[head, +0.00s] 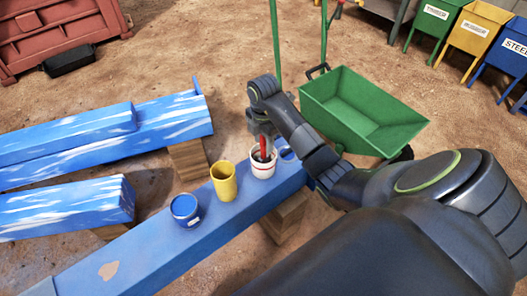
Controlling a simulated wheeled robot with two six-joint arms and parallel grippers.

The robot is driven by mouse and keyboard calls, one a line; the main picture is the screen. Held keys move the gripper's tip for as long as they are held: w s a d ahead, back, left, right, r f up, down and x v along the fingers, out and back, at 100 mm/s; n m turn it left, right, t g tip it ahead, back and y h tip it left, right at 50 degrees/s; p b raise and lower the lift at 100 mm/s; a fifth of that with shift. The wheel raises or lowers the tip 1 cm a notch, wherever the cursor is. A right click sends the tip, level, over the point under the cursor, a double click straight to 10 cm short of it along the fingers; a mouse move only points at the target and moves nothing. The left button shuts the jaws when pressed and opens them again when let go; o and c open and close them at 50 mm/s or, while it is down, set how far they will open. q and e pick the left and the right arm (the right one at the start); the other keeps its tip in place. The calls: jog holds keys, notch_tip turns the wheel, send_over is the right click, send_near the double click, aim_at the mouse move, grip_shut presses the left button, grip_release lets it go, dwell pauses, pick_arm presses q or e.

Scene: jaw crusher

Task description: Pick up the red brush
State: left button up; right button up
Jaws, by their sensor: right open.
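The red brush (264,147) stands upright in a white cup with a red band (263,170). The cup sits on a blue beam. Only the upper part of the brush shows above the rim. My right gripper (262,132) is over the cup, close to the top of the brush, and is open. Its fingers are small and dark here, so I cannot tell whether they touch the brush or are around it. My left gripper is not in view.
A yellow cup (223,182) and a blue can (185,209) stand left of the white cup on the blue beam (130,262). Another blue container (287,154) is close on its right, partly hidden by my arm. A green wheelbarrow (355,110) stands behind.

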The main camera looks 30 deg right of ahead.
jog(key=shift+f, duration=0.45)
grip_shut()
jog(key=shift+r, duration=0.15)
